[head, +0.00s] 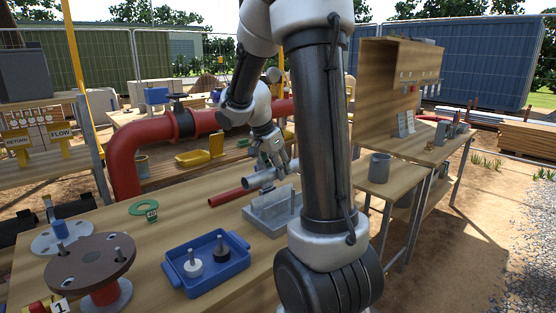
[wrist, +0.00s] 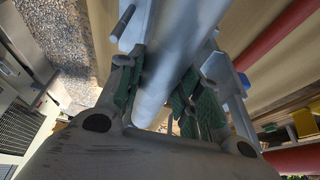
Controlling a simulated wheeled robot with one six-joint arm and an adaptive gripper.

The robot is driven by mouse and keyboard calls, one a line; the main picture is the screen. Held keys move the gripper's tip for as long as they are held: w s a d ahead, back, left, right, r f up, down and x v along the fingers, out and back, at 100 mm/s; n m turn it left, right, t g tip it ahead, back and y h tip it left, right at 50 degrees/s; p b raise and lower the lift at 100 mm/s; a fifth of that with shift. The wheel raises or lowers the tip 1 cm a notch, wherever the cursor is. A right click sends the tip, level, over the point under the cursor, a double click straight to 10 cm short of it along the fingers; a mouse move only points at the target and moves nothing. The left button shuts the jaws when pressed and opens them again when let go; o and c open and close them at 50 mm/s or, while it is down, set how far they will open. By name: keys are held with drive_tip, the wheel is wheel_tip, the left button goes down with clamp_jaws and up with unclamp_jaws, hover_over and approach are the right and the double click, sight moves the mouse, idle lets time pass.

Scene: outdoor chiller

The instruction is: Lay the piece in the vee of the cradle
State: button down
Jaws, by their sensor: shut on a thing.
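The piece looks like a smooth grey pipe (head: 260,180); it runs up through the middle of the wrist view (wrist: 170,60). My gripper (head: 272,160) is shut on it, with green-padded fingers (wrist: 160,95) on both sides of the pipe in the wrist view. The pipe lies roughly level in the head view. The grey cradle (head: 266,217) stands on the workbench just in front of and below the pipe in the picture. I cannot tell the gap between pipe and cradle.
A red bar (head: 226,197) lies on the bench left of the cradle. A grey cup (head: 379,168) stands on the right table.

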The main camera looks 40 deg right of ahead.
drive_tip(key=shift+f, duration=2.65)
drive_tip(key=c, duration=0.9)
unclamp_jaws()
drive_tip(key=shift+o, duration=0.2)
drive_tip(key=o, duration=0.5)
drive_tip(key=shift+c, duration=0.2)
drive_tip(key=shift+v, duration=3.45)
